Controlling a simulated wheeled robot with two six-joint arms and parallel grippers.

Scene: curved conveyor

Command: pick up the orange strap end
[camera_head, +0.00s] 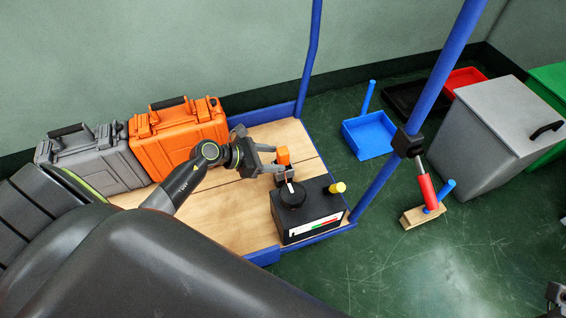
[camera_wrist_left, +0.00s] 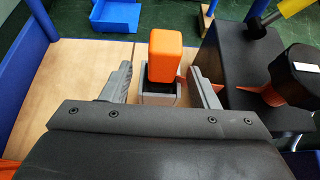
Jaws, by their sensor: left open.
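The orange strap end (camera_wrist_left: 165,55) is a rounded orange block standing up out of a small grey holder (camera_wrist_left: 158,97) in the left wrist view. In the head view the orange strap end (camera_head: 283,156) shows at the jaws, partly covered. My left gripper (camera_head: 275,161) reaches in from the left, low over the wooden deck. In the left wrist view my left gripper (camera_wrist_left: 160,72) is open, with one finger on each side of the block and a visible gap on the left. Grey mechanical parts at the head view's lower right edge may be my right gripper; their state is unclear.
A black box (camera_head: 308,213) with a round black knob and yellow-tipped part stands close beside the gripper. Orange (camera_head: 180,139) and grey (camera_head: 92,161) cases stand behind on the wooden deck (camera_head: 240,229). Blue posts (camera_head: 311,55) rise from its edge. Bins and trays lie beyond.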

